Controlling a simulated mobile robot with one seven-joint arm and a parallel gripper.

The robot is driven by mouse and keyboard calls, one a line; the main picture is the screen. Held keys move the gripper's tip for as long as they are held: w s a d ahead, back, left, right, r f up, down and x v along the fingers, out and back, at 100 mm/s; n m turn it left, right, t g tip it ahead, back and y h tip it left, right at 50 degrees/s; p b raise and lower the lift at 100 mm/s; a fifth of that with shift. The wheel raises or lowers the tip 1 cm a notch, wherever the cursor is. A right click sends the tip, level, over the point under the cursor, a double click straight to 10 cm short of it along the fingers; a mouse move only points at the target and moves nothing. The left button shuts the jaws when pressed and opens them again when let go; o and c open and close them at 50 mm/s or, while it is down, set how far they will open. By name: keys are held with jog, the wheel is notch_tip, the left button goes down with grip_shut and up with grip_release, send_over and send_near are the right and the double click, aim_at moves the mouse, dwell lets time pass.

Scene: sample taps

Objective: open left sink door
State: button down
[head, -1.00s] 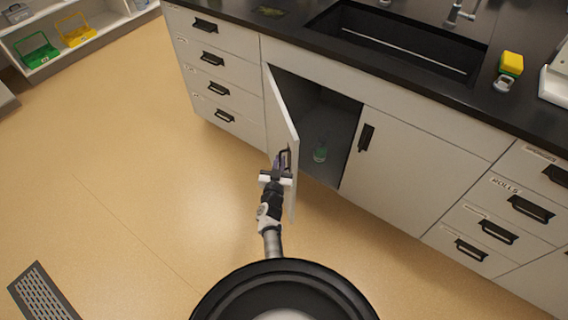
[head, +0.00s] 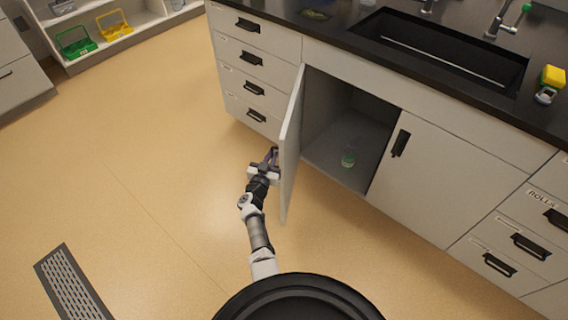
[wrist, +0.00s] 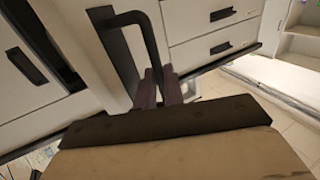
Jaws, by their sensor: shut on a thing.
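The left sink door (head: 291,150) is a pale panel under the sink, swung wide open and seen nearly edge-on in the head view. My gripper (head: 271,158) is at the outer face of this door, on its left side. In the wrist view, the door's dark bar handle (wrist: 147,40) runs down to my gripper (wrist: 160,86), whose fingers are shut on it. The grip itself is partly hidden by the gripper body.
The right sink door (head: 437,175) is shut. Drawers (head: 252,75) stand left of the opening, and more drawers (head: 510,240) stand at the right. The black sink (head: 440,50) is above. The floor (head: 170,150) to the left is clear, with a grate (head: 72,285) at lower left.

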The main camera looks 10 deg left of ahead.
jog(key=w+a+m+g+h+b, duration=0.1)
jog(key=w+a+m+h+b, duration=0.1)
jog(key=a, duration=0.6)
jog(key=shift+w+a+r+m+h+b, duration=0.2)
jog(key=shift+w+m+h+b, duration=0.1)
jog(key=shift+h+b, duration=0.65)
jog(key=c, duration=1.5)
grip_release()
jog(key=shift+d, duration=0.15)
jog(key=p+v, duration=0.2)
jog(key=v, duration=1.2)
jog(key=shift+p, duration=0.35)
jog(key=shift+r, duration=0.15)
